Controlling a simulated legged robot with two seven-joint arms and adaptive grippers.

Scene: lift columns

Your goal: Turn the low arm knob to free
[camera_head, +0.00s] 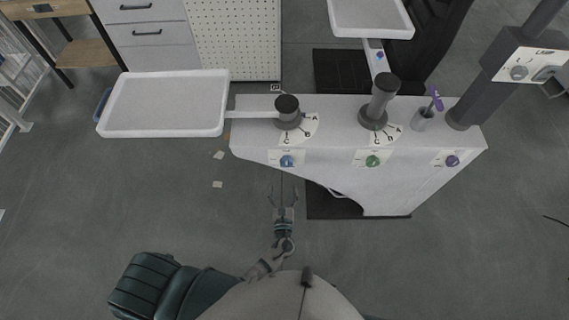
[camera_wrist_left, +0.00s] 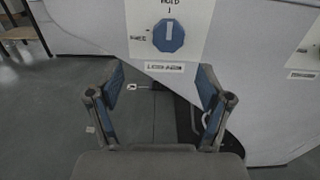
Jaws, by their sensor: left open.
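The low arm knob is the blue knob (camera_head: 287,161) on the front of the white console (camera_head: 335,146), at its left end. In the left wrist view the blue knob (camera_wrist_left: 168,36) is at the top centre, its white mark upright toward "HOLD"; "FREE" is printed to its left. A label below it is too small to read surely. My left gripper (camera_head: 283,190) is open and empty, below and short of the knob, touching nothing. Its two blue-padded fingers (camera_wrist_left: 161,80) stand apart below the knob in the wrist view. My right gripper is not in view.
A green knob (camera_head: 373,161) and a purple knob (camera_head: 452,161) sit further right on the console. A white tray (camera_head: 117,134) on an arm from a column (camera_head: 288,106) extends left. Another tray (camera_head: 371,33) is at the back. The floor left of the console is mostly clear.

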